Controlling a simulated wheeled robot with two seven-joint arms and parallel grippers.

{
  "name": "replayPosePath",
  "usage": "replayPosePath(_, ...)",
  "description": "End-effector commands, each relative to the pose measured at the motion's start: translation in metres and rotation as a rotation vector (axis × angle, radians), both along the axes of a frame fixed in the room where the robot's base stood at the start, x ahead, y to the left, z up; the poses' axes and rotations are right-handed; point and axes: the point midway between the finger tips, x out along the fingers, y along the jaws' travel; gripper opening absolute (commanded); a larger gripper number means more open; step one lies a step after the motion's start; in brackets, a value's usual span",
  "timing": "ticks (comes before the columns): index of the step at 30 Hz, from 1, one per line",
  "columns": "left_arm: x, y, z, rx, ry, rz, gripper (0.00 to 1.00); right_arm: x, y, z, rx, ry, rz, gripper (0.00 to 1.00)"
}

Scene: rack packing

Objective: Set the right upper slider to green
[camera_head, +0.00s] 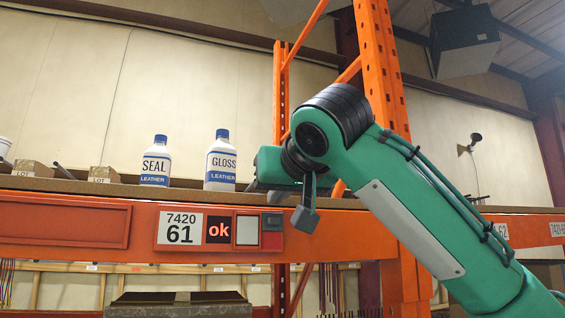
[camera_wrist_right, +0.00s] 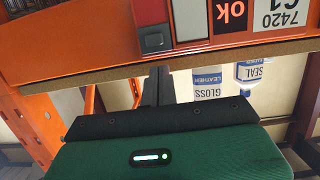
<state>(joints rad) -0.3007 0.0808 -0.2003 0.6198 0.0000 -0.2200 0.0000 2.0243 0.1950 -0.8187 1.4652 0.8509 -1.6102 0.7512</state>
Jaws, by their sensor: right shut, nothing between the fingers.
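The slider (camera_head: 272,222) is a small dark grey block on the face of the orange rack beam, right of the "ok" sign and a pale panel. Red shows just below it; no green shows there. The slider (camera_wrist_right: 155,40) also shows in the wrist view, where the beam appears upside down. My right gripper (camera_head: 252,186) is above the slider, near the shelf edge. In the wrist view its dark fingers (camera_wrist_right: 160,75) are shut and empty, apart from the slider. My left gripper is in neither view.
Two white bottles, GLOSS (camera_head: 221,162) and SEAL (camera_head: 156,162), stand on the shelf left of my right gripper. Small cardboard boxes (camera_head: 103,174) are farther left. An orange upright (camera_head: 381,70) rises behind my arm. The space in front of the label (camera_head: 181,229) is clear.

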Motion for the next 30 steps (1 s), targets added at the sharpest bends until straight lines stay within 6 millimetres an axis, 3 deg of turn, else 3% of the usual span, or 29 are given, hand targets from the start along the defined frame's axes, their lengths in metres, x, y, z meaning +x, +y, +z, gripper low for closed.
replayPosePath(8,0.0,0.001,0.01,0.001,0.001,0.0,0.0,0.0,0.0,-0.016,0.001,-0.001,-0.001,0.0)
replayPosePath(20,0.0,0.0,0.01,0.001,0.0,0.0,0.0,-0.001,0.0,-0.018,0.001,-0.001,0.0,0.0)
replayPosePath(30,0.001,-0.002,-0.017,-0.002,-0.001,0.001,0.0,0.0,0.0,-0.046,0.002,0.002,0.001,0.0)
